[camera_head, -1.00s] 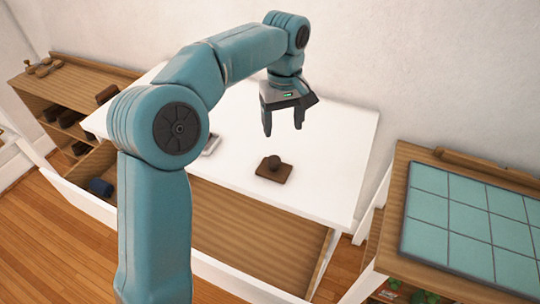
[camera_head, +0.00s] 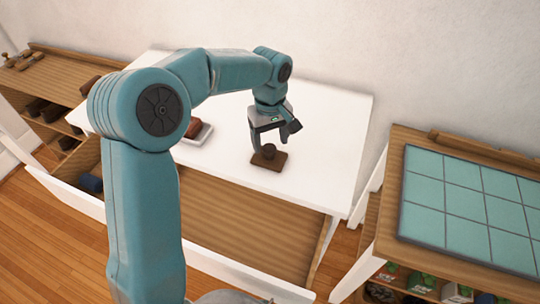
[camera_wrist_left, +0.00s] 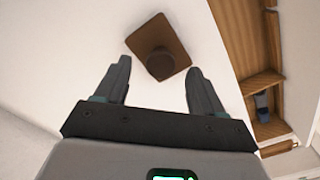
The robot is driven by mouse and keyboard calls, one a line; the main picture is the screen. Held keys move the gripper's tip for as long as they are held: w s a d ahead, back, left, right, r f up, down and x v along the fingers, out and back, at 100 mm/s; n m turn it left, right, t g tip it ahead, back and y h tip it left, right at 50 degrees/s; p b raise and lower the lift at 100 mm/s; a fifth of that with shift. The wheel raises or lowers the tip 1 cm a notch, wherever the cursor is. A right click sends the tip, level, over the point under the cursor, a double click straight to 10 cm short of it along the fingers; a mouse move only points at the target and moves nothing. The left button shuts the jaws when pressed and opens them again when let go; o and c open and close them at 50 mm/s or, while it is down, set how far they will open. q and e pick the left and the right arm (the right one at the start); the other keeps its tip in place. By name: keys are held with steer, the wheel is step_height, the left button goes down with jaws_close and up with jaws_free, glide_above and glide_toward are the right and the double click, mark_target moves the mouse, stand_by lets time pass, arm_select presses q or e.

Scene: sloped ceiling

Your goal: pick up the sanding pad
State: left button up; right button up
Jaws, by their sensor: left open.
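The sanding pad, a dark brown square block with a round knob, lies on the white table (camera_head: 320,120); the pad (camera_head: 276,164) is near the table's front edge. My left gripper (camera_head: 272,147) is open and close above the pad, partly covering its knob. In the left wrist view the pad (camera_wrist_left: 158,48) lies just beyond and between the two spread fingertips of the gripper (camera_wrist_left: 160,75). Nothing is between the fingers. My right gripper is not in view.
A white tray with a reddish-brown block (camera_head: 193,127) stands left of the pad, partly behind my arm. An open wooden drawer (camera_head: 245,225) lies below the table front. A wooden unit with a teal tiled top (camera_head: 460,195) stands at the right. The table right of the pad is clear.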

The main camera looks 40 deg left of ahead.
mark_target(269, 148)
arm_select(q)
steer(key=f, duration=0.3)
steer(key=shift+a+f, duration=0.2)
steer(key=shift+f, duration=0.1)
steer(key=shift+w+f, duration=0.1)
steer(key=shift+f, duration=0.05)
steer(key=shift+d, duration=0.1)
steer(key=shift+c, duration=0.4)
steer(key=c, duration=1)
steer(key=shift+c, duration=0.3)
step_height(269, 148, up, 20)
steer(key=p, duration=0.1)
steer(key=shift+p, duration=0.35)
